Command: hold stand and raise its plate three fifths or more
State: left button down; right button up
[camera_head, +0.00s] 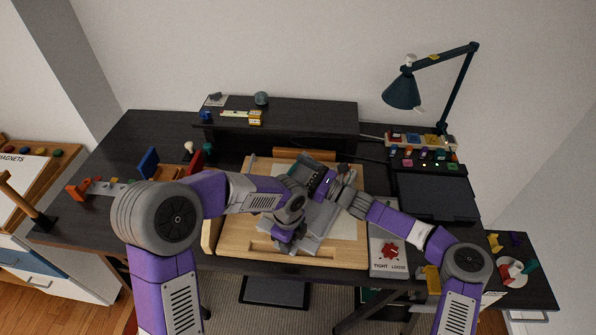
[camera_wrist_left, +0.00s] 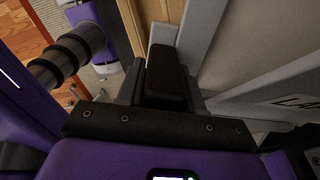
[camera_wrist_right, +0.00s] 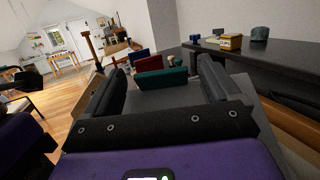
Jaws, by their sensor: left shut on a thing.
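The grey stand with its flat plate (camera_head: 322,220) is on the wooden board (camera_head: 232,238) in the middle of the desk. The plate looks tilted, but my arms hide much of it. My left gripper (camera_head: 285,242) is at the stand's near left side. In the left wrist view its dark jaws (camera_wrist_left: 165,68) are shut on a grey bar of the stand, beside a grey panel with partly cut-off lettering (camera_wrist_left: 285,100). My right gripper (camera_head: 303,178) is at the stand's far side. In the right wrist view its fingers (camera_wrist_right: 163,75) are wide apart, with grey surface between them; contact is unclear.
A dark raised shelf (camera_head: 310,113) stands behind the board. A desk lamp (camera_head: 403,92) is at the back right. A tight/loose card with a red knob (camera_head: 389,251) lies right of the board. Small coloured objects are at the left.

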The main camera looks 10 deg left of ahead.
jog(key=v, duration=1.2)
pick_arm(q)
jog(key=c, duration=0.6)
grip_release()
jog(key=shift+c, duration=0.2)
